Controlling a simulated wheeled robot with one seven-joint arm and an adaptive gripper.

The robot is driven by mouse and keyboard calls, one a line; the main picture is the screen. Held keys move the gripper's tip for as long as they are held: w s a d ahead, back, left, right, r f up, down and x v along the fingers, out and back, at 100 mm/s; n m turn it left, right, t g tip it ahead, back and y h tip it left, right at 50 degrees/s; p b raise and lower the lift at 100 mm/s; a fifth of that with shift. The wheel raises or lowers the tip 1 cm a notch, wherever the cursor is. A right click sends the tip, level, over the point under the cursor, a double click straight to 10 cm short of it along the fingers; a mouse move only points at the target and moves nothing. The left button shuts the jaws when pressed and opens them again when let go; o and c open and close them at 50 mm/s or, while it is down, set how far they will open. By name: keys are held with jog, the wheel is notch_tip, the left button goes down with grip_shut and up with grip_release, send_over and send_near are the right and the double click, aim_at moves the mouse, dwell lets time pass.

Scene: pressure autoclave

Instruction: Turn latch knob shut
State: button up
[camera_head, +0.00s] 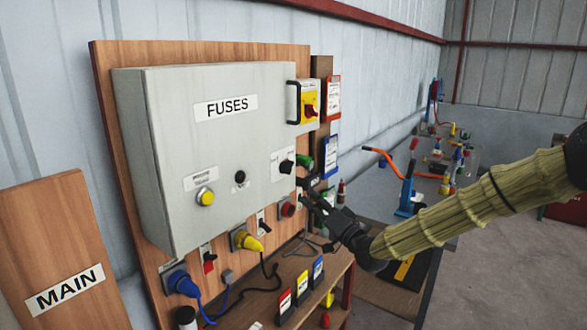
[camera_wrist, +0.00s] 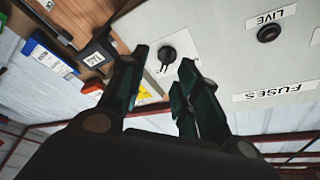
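The latch knob (camera_head: 286,166) is a small black knob on a white plate at the lower right of the grey FUSES box (camera_head: 222,130). In the wrist view the knob (camera_wrist: 167,53) shows between and beyond my fingertips, on its pale plate with a dark mark beside it. My gripper (camera_head: 306,192) is just below and right of the knob in the head view. In the wrist view my gripper (camera_wrist: 164,62) has its dark green fingers apart, with nothing held between them. I cannot tell the exact gap to the knob.
A yellow plug (camera_head: 246,240), a blue plug (camera_head: 182,283) and cables hang below the box. Coloured cards hang right of it. A wooden bench (camera_head: 330,300) runs below.

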aim_at(291, 171)
jog(key=shift+y, duration=0.3)
jog(key=r+p+x, duration=0.1)
jog(key=x, duration=0.3)
jog(key=p+x, duration=0.2)
jog(key=x, duration=0.2)
jog(key=d+r+p+x, duration=0.1)
jog(key=p+x, duration=0.1)
jog(key=x, duration=0.1)
jog(key=shift+w+a+r, duration=0.25)
jog(key=shift+r, duration=0.2)
grip_shut()
